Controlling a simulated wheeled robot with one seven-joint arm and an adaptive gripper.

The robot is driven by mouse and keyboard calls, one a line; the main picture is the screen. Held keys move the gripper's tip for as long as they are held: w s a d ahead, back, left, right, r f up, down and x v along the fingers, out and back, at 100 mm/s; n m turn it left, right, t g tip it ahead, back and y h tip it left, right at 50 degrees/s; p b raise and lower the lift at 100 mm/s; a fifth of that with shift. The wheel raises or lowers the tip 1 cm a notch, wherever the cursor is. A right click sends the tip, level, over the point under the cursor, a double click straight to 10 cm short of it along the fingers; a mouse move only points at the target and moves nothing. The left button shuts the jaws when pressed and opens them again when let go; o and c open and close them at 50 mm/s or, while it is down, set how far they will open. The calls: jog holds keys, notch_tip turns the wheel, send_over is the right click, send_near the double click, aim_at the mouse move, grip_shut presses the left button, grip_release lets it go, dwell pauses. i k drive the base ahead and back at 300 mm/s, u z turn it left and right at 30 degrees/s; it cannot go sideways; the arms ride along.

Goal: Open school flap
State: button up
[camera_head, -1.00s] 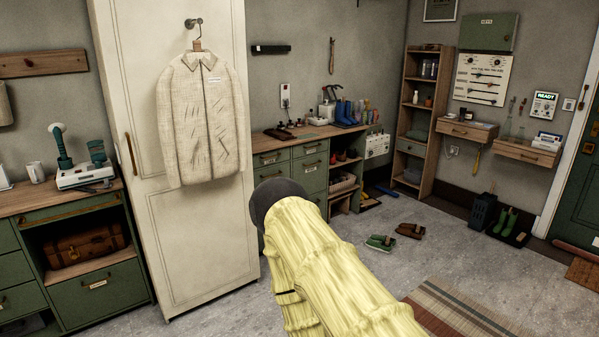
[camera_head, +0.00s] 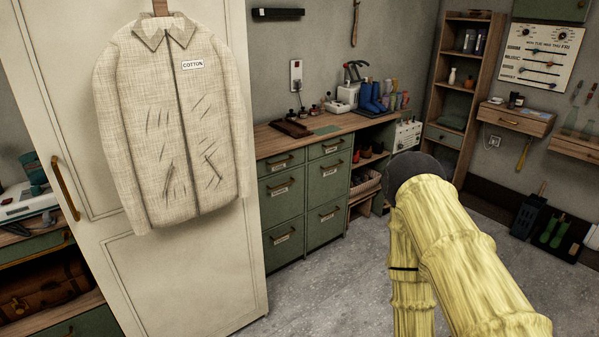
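No flap with a readable "school" label shows. A green cabinet (camera_head: 303,246) stands behind the white door, with two columns of labelled fronts, each with a handle; the labels are too small to read. A sorting board (camera_head: 541,57) with slots or sliders and weekday lettering hangs at the upper right, and a green box (camera_head: 552,8) is cut off above it. My arm, in a yellow sleeve with a dark rounded end, reaches into the lower right. My gripper's fingers are not visible.
A tall white door (camera_head: 190,282) with a brass handle fills the left, and a jacket (camera_head: 181,130) labelled "COTTON" hangs on it. A wooden shelf unit (camera_head: 437,100) and wall shelves stand right. Grey floor (camera_head: 340,285) is open between the cabinet and my arm.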

aim_at(282, 196)
jog(key=u, duration=0.15)
jog(key=i, duration=1.65)
jog(key=u, duration=0.3)
